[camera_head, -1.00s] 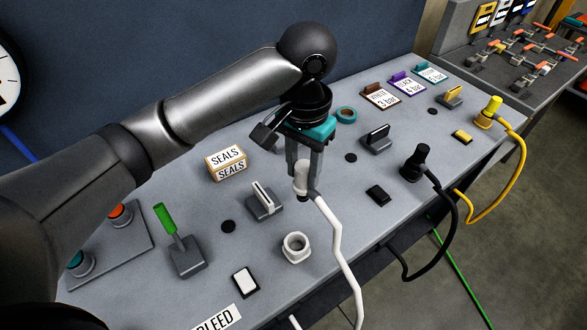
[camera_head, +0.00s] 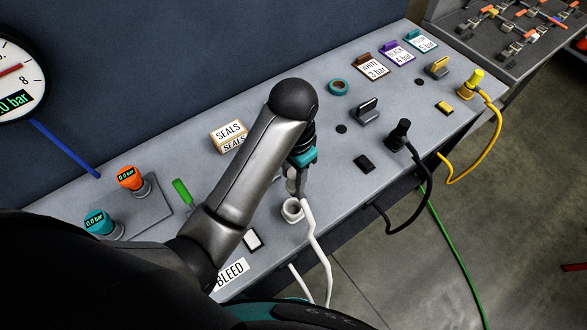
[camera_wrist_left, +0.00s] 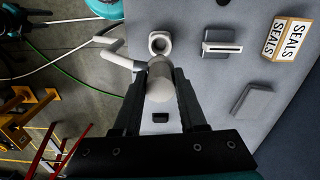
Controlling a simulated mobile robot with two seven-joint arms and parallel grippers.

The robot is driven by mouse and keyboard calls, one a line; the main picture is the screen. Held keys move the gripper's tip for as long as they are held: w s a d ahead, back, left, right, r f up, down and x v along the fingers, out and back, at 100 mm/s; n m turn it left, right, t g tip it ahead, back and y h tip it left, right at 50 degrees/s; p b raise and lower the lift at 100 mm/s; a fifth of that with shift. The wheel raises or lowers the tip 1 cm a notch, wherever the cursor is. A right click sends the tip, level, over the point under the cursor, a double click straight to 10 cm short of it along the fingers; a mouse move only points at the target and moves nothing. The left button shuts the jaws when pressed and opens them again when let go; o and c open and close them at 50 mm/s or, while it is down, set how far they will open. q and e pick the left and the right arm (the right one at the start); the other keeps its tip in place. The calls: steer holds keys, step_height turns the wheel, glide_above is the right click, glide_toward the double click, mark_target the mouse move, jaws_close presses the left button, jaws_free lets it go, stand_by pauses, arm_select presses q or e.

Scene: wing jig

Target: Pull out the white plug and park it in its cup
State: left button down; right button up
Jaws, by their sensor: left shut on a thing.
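My left gripper (camera_head: 296,184) is shut on the white plug, which shows between its fingers in the left wrist view (camera_wrist_left: 161,84). In the head view my fingers and arm mostly hide the plug; its white hose (camera_head: 317,246) hangs down over the front edge. The white cup (camera_head: 291,211) stands on the panel just in front of the gripper. In the left wrist view the cup (camera_wrist_left: 160,43) has an open, empty mouth, apart from the plug in the picture. The height of the plug over the panel is hard to tell. My right gripper is not in view.
A SEALS box (camera_head: 229,136) stands behind my arm. A black plug (camera_head: 402,131) and yellow plug (camera_head: 472,82) stand to the right with their hoses. Orange and teal knobs (camera_head: 131,179) are at the left.

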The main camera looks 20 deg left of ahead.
mark_target(292, 192)
arm_select(q)
steer(key=shift+f, duration=3.5)
steer(key=shift+s+a+f, duration=0.15)
steer(key=shift+s+f, duration=0.05)
steer(key=shift+f+b, duration=0.3)
steer(key=shift+f, duration=1.45)
steer(key=shift+c, duration=1.9)
jaws_free()
